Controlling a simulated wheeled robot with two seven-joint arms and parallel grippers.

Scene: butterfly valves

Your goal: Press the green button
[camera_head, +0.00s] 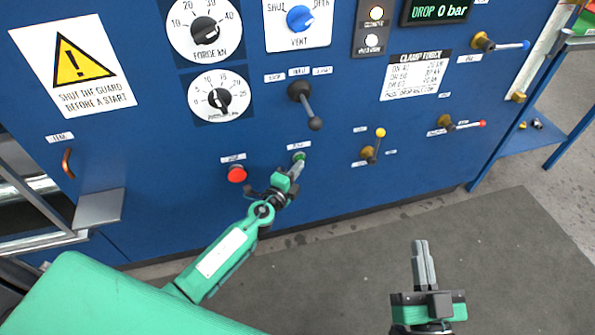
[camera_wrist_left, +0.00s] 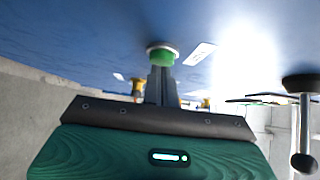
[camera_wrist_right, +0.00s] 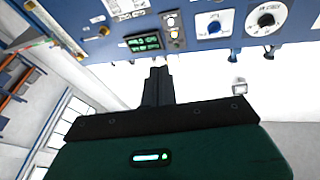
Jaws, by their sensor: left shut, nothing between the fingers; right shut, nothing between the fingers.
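The green button (camera_head: 299,156) is on the blue panel, under a small white label, to the right of the red button (camera_head: 236,174). My left gripper (camera_head: 297,168) is shut and empty, its fingertips at the green button and partly covering it in the head view. In the left wrist view the green button (camera_wrist_left: 160,56) sits just beyond the closed fingertips (camera_wrist_left: 160,72); I cannot tell if they touch. My right gripper (camera_head: 420,246) is shut and empty, over the floor in front of the panel. Its closed fingers also show in the right wrist view (camera_wrist_right: 158,72).
The blue panel carries a black lever (camera_head: 306,105) above the green button and a yellow-tipped lever (camera_head: 374,146) to its right. A grey ledge (camera_head: 99,208) juts out at the left. The dark floor mat (camera_head: 480,250) is clear.

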